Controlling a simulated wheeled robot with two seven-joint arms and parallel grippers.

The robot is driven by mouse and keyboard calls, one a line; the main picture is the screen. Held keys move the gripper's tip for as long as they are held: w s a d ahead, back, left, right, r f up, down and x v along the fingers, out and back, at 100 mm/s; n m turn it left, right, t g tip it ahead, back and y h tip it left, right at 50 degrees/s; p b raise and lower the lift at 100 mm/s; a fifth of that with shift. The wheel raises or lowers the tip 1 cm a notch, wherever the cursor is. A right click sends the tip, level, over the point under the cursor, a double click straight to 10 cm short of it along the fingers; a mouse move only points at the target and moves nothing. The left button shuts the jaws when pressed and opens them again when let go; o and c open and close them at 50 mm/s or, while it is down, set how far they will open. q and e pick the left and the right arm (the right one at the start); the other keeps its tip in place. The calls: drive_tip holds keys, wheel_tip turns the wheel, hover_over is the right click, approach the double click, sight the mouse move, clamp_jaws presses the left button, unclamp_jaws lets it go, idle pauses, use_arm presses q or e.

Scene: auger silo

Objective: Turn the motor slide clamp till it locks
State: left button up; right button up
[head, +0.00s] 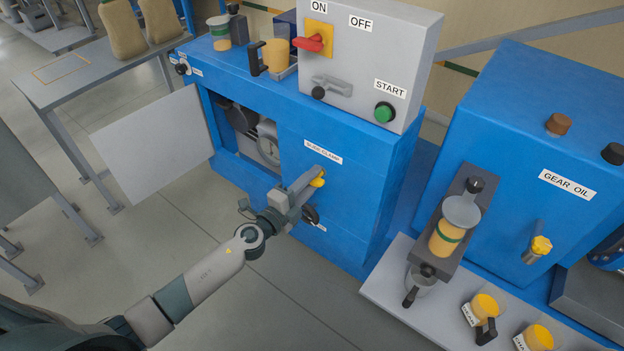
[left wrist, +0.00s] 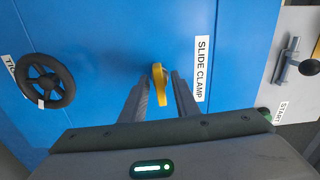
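The yellow slide clamp handle (head: 318,179) is on the front of the blue machine, just below the SLIDE CLAMP label (head: 323,152). My left gripper (head: 308,181) reaches up to it from the lower left. In the left wrist view the yellow handle (left wrist: 159,84) stands between the tips of my left gripper's two fingers (left wrist: 161,88). The fingers are apart, with a narrow gap showing beside the handle, so I see no firm grip. The clamp's pivot is partly hidden by the handle and fingers. My right gripper is not in view.
A black handwheel (left wrist: 47,81) is close by on the same panel. A grey control box (head: 368,60) with a red switch and green button stands on top. An open grey door (head: 155,143) juts out left. A shelf with oil cups (head: 400,285) is at right.

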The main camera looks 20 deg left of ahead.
use_arm(q)
clamp_jaws()
drive_tip(key=shift+m, duration=0.5)
unclamp_jaws()
